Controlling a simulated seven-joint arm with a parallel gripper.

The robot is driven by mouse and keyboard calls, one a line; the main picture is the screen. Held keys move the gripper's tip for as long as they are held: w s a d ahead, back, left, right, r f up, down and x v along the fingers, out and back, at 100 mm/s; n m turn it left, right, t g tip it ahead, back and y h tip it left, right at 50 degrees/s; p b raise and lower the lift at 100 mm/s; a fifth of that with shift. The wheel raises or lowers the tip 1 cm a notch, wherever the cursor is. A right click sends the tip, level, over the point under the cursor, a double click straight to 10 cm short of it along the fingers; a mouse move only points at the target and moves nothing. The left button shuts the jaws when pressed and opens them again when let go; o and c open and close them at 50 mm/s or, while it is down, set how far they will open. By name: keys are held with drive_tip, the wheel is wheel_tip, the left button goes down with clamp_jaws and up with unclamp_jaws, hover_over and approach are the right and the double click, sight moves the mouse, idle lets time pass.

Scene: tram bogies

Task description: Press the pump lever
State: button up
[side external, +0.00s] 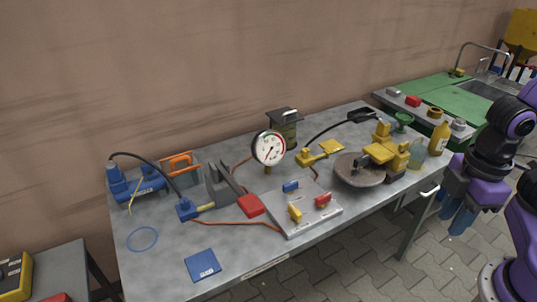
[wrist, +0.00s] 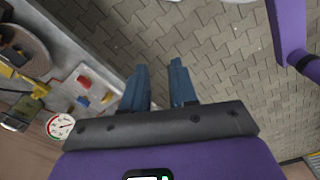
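No lever is clearly marked as the pump lever. A blue pump-like unit (side external: 135,185) sits at the left of the bench, with a curved black hose or lever running to a small blue block (side external: 187,208). A yellow unit (side external: 385,150) stands at the right end, and a black curved piece with a thick dark end (side external: 360,116) runs from near it to a yellow block (side external: 306,157). I cannot tell which holds the lever. My gripper (side external: 458,218) hangs off the bench's right front side, away from both. In the wrist view its blue fingers (wrist: 160,70) are apart and empty above the floor.
The grey bench (side external: 225,240) carries a round pressure gauge (side external: 268,148), a plate with coloured valves (side external: 300,218), a grey disc (side external: 358,172) and a blue pad (side external: 202,265). A green counter (side external: 445,90) with a sink is behind right. Floor in front is free.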

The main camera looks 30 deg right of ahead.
drive_tip(key=shift+w+a, duration=0.15)
drive_tip(key=shift+a, duration=0.05)
clamp_jaws()
drive_tip(key=w+a+r+n, duration=0.1)
drive_tip(key=w+a, duration=0.7)
drive_tip(key=w, duration=0.4)
drive_tip(key=w+a+r+n+g, duration=0.1)
drive_tip(key=w+a+n, duration=0.1)
drive_tip(key=w+a, duration=0.5)
drive_tip(key=w+a+n, duration=0.2)
drive_tip(key=w+a, duration=0.6)
drive_tip(key=w, duration=0.9)
drive_tip(key=shift+a+r+g, duration=0.3)
drive_tip(key=shift+r+g, duration=0.1)
